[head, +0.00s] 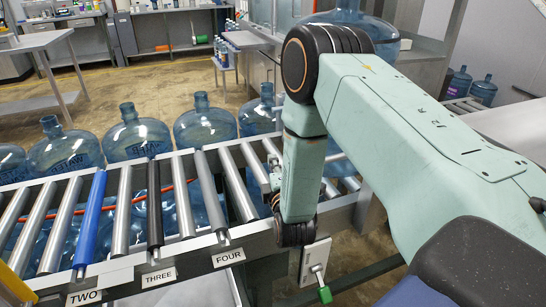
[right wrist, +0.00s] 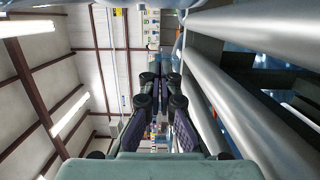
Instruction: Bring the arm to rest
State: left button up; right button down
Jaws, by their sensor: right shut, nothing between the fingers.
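My right arm comes in from the right of the head view, bends at a high elbow and drops to the wrist over the edge of the roller conveyor (head: 118,215). My right gripper (head: 274,172) is mostly hidden behind the forearm there, by the rollers. The right wrist view shows its dark fingers (right wrist: 161,78) drawn together with nothing between them. Large metal rollers (right wrist: 250,90) pass close on the right of that view. My left gripper is not in view.
Several blue water jugs (head: 137,137) stand in a row beyond the rollers. Labels TWO, THREE (head: 158,277) and FOUR mark the conveyor's near rail. A green-tipped lever (head: 325,294) sits below the wrist. Another large jug (head: 385,35) stands behind the elbow. Open floor lies beyond the jugs.

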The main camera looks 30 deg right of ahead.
jog(key=v, duration=0.6)
jog(key=shift+d, duration=0.2)
jog(key=shift+s+a+p, duration=0.3)
jog(key=shift+s, duration=0.35)
